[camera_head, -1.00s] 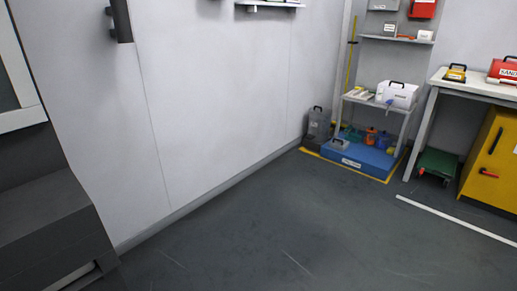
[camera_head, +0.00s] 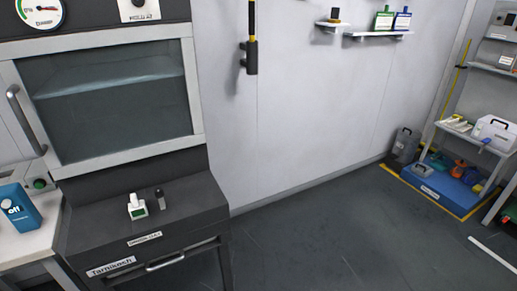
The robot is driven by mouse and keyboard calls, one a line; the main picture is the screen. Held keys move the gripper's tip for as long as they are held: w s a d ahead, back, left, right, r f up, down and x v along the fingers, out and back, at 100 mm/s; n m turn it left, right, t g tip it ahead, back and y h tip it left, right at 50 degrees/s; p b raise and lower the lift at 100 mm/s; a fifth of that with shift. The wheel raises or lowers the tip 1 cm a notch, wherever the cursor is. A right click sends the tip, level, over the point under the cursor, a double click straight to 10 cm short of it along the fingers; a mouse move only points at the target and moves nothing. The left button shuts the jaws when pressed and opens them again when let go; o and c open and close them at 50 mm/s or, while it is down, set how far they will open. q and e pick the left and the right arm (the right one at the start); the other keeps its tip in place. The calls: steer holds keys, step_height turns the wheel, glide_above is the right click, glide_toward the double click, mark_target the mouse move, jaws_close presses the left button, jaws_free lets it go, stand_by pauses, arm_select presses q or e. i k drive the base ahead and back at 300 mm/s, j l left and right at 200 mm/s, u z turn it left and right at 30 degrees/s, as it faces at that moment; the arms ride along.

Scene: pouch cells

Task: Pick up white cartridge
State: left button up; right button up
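The dark cabinet (camera_head: 190,198) has a sliding glass window (camera_head: 120,100) above the ledge and a drawer handle below. A white table (camera_head: 30,240) with a blue box (camera_head: 18,208) adjoins it at the left. Open floor (camera_head: 340,235) lies to the right; a shelf unit stands beyond.

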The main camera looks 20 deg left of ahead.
mark_target(137, 209)
steer(key=k+l+u, duration=0.1)
steer(key=u, duration=1.6)
